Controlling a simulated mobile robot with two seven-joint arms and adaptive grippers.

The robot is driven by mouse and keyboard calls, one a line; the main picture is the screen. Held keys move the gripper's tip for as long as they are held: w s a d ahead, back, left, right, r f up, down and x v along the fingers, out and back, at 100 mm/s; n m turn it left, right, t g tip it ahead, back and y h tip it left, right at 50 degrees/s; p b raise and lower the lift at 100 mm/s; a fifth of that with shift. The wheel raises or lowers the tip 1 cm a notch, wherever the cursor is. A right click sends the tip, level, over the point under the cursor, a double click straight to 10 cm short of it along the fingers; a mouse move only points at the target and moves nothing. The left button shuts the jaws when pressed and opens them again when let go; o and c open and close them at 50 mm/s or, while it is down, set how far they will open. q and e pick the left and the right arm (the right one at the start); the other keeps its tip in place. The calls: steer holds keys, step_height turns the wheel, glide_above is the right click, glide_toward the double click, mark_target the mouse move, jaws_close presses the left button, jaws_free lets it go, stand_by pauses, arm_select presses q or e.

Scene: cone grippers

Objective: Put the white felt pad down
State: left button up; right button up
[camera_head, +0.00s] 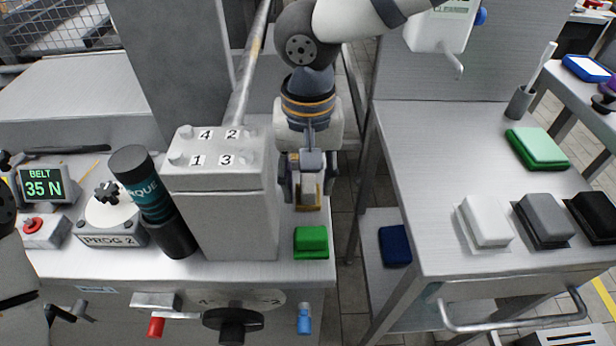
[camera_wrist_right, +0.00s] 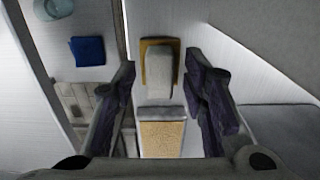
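My right gripper (camera_head: 307,188) is low over the left worktop, beside the grey numbered box. In the right wrist view its two fingers (camera_wrist_right: 161,85) stand apart, with narrow gaps beside a pale grey-white block on a tan base (camera_wrist_right: 160,72). The tan part (camera_head: 308,200) shows between the fingers in the head view. A speckled tan piece (camera_wrist_right: 161,138) with a grey edge lies nearer the wrist camera. A white pad-like block (camera_head: 487,222) rests on the right table, away from the gripper. I cannot tell which pale piece is felt.
A green block (camera_head: 311,242) sits in front of the right gripper, near the worktop edge. The numbered box (camera_head: 225,215) and a dark bottle (camera_head: 155,205) stand left. Grey (camera_head: 546,218) and black (camera_head: 594,215) blocks sit on the right table. A gap separates the tables.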

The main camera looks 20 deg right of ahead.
mark_target(311, 179)
steer(key=shift+w+r+b, duration=0.1)
steer(key=shift+r+b, duration=0.25)
steer(key=shift+r, duration=0.05)
arm_select(q)
steer(key=shift+w+r+p, duration=0.45)
steer(key=shift+p, duration=0.25)
arm_select(e)
step_height(311, 179, up, 11)
steer(key=shift+w+d, duration=0.15)
steer(key=shift+d, duration=0.2)
